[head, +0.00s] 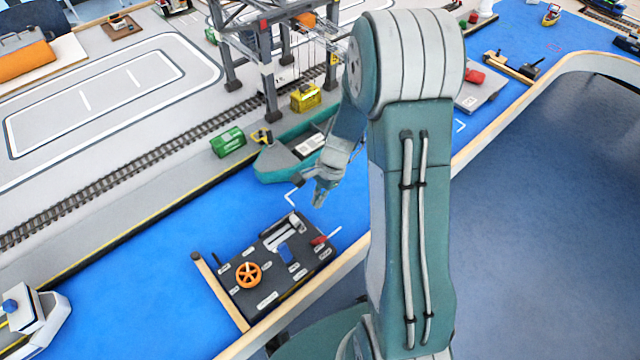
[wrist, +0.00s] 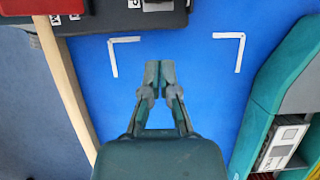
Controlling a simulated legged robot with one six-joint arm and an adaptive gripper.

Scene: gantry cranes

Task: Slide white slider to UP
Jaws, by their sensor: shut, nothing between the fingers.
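The dark control panel (head: 262,286) lies on the blue surface near the wooden edge. Two pale parallel strips (head: 283,236) show near its far right part, probably the white slider's area; the slider's knob and its setting are too small to tell. My gripper (head: 321,196) is shut and empty, in the air beyond the panel's far right corner, apart from it. In the wrist view my gripper (wrist: 152,75) points at bare blue surface between two white corner marks. Only an edge of the panel (wrist: 110,22) shows at the top there, and the slider cannot be made out.
The panel also carries an orange wheel (head: 248,275), a blue switch (head: 285,253) and a red lever (head: 321,240). A teal boat (head: 280,160) lies beyond my gripper, under the gantry crane (head: 268,80). A wooden rail (head: 222,292) runs left of the panel.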

